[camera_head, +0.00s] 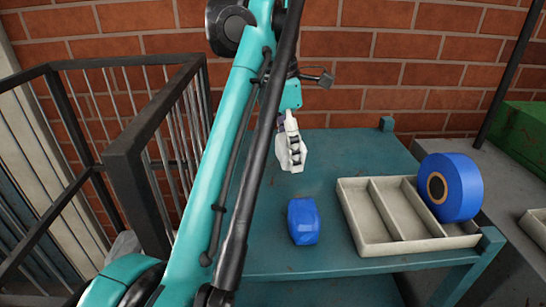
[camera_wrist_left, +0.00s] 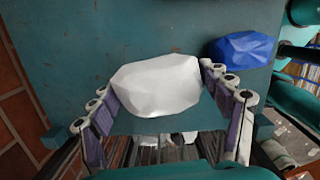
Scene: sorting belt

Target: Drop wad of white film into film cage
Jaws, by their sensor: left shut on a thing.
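The wad of white film (camera_wrist_left: 158,86) is a faceted white lump between the fingers of my left gripper (camera_wrist_left: 155,80) in the left wrist view. The fingers touch it on both sides. In the head view my left gripper (camera_head: 291,147) hangs above the far left part of the teal table, beyond my arm. The film cage (camera_head: 152,140), dark with upright bars, stands left of the table; my arm hides part of the gap between. In the left wrist view bars (camera_wrist_left: 165,152) show low in the picture, with pale lumps behind them. My right gripper is not in view.
A blue wad (camera_head: 303,221) lies on the teal table (camera_head: 345,147); it also shows in the left wrist view (camera_wrist_left: 243,48). A pale divided tray (camera_head: 402,226) sits right of it, with a blue roll (camera_head: 450,187) at its right side. A brick wall stands behind.

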